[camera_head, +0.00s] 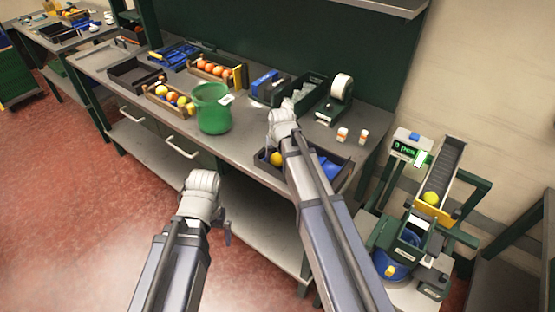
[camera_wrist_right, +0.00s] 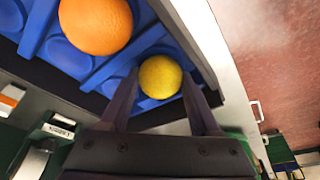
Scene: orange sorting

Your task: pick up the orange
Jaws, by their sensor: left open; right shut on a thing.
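An orange (camera_wrist_right: 95,22) sits in a blue insert of a dark tray (camera_wrist_right: 60,80) in the right wrist view. My right gripper (camera_wrist_right: 160,74) has its fingers on either side of a yellow ball (camera_wrist_right: 160,77) in the same tray, shut on it. The orange is beside the fingers, apart from them. In the head view the yellow ball (camera_head: 277,158) shows at the tray's left end. My right arm covers part of the tray, and I cannot make out the orange there. My left gripper (camera_head: 227,235) hangs empty and open in front of the bench, fingertips unclear.
A green bucket (camera_head: 212,112) stands left of the tray. Wooden crates hold mixed fruit (camera_head: 168,98) and oranges (camera_head: 212,68). A tape dispenser (camera_head: 338,95) and two small bottles (camera_head: 342,134) are behind the tray. A machine with a chute (camera_head: 440,170) stands right.

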